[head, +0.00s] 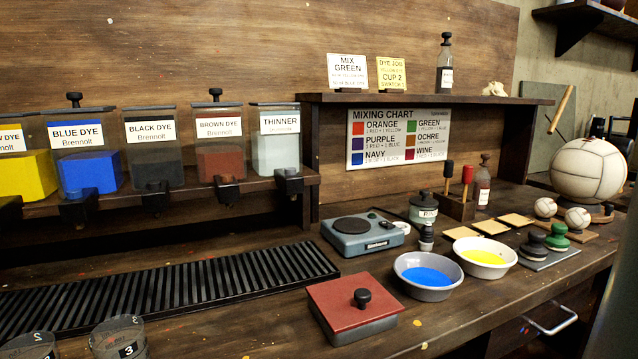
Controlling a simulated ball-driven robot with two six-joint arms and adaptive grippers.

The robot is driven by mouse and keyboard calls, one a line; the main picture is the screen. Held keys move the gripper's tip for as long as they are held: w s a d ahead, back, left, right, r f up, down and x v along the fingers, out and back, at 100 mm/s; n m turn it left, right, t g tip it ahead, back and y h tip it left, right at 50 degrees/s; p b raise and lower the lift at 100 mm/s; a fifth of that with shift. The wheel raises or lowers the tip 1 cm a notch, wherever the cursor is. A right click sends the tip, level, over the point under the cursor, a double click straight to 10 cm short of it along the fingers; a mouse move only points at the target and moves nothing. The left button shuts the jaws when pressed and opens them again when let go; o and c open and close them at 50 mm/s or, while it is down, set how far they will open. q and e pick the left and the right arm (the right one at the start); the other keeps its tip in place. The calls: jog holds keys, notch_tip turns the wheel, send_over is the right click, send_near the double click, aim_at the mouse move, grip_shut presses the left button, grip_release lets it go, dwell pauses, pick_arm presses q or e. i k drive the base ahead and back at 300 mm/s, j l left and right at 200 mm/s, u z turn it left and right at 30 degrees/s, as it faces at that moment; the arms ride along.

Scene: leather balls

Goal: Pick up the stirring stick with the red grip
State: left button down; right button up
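The stirring stick with the red grip (467,179) stands upright in a small dark wooden holder (455,207) toward the back right of the bench. Its lower part is hidden in the holder. A second stick with a black grip (448,172) stands in the same holder, just to its left. Neither of my grippers shows in the head view.
A bowl of blue liquid (428,296), a bowl of yellow liquid (484,272) and a grey lidded pot (423,209) stand in front of the holder. A shelf (420,98) overhangs behind it. A red-lidded box (353,320) and numbered cups (118,340) are nearer.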

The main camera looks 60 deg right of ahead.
aim_at(468, 170)
jog(key=z, duration=2.6)
